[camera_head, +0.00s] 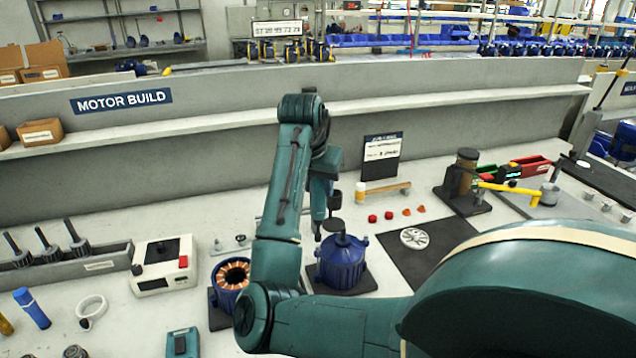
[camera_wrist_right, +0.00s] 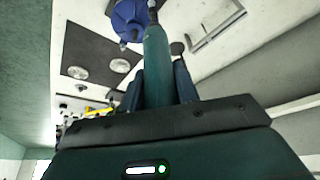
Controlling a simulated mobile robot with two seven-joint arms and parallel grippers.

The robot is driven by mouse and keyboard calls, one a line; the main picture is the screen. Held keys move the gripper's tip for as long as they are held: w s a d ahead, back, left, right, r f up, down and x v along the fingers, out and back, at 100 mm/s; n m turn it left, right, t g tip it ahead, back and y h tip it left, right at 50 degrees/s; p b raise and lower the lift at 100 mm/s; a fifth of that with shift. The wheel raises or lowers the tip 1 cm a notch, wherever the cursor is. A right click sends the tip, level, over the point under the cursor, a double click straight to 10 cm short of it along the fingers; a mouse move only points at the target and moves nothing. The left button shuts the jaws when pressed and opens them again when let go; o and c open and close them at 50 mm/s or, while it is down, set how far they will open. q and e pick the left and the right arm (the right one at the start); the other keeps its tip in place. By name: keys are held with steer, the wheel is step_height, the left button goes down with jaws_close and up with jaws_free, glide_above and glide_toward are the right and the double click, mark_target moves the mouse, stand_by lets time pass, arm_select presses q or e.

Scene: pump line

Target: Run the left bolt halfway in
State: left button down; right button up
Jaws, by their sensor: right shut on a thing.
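The blue motor housing (camera_head: 341,262) stands upright on a dark pad, with a dark round piece on top. My right gripper (camera_wrist_right: 159,75) is shut on a dark green driver (camera_wrist_right: 156,50), also seen in the head view (camera_head: 318,200). The driver points down at the left side of the housing, and its tip is close to the rim there. In the right wrist view the tip reaches the edge of the blue housing (camera_wrist_right: 130,18). The left bolt is too small or hidden to make out, so contact is unclear. My left gripper is out of view.
A stator with copper windings (camera_head: 232,274) sits left of the housing, partly behind my right arm. A dark mat with a silver disc (camera_head: 414,238) lies to the right. A white box (camera_head: 163,264) is at left.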

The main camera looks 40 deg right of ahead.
steer(key=shift+f, duration=1.2)
stand_by(3.6)
steer(key=shift+r, duration=2.55)
